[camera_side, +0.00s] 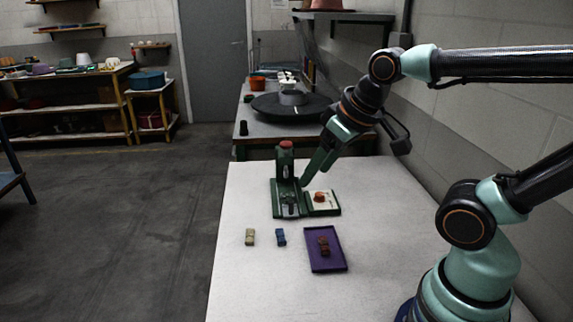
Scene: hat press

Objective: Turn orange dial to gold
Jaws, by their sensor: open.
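The orange dial (319,197) sits on a pale plate at the right part of a green press (286,196) on the white table. Its pointer direction and the gold mark are too small to tell. My gripper (306,180) is open and empty, reaching down from the upper right. Its fingertips are just above and to the left of the dial, close to the press column. I cannot tell whether they touch the press.
A purple tray (311,263) with a brown block (324,245) lies in front of the press. A yellowish block (250,237) and a blue block (281,237) stand to its left. The table (245,285) is clear at front left. A wall runs along the right.

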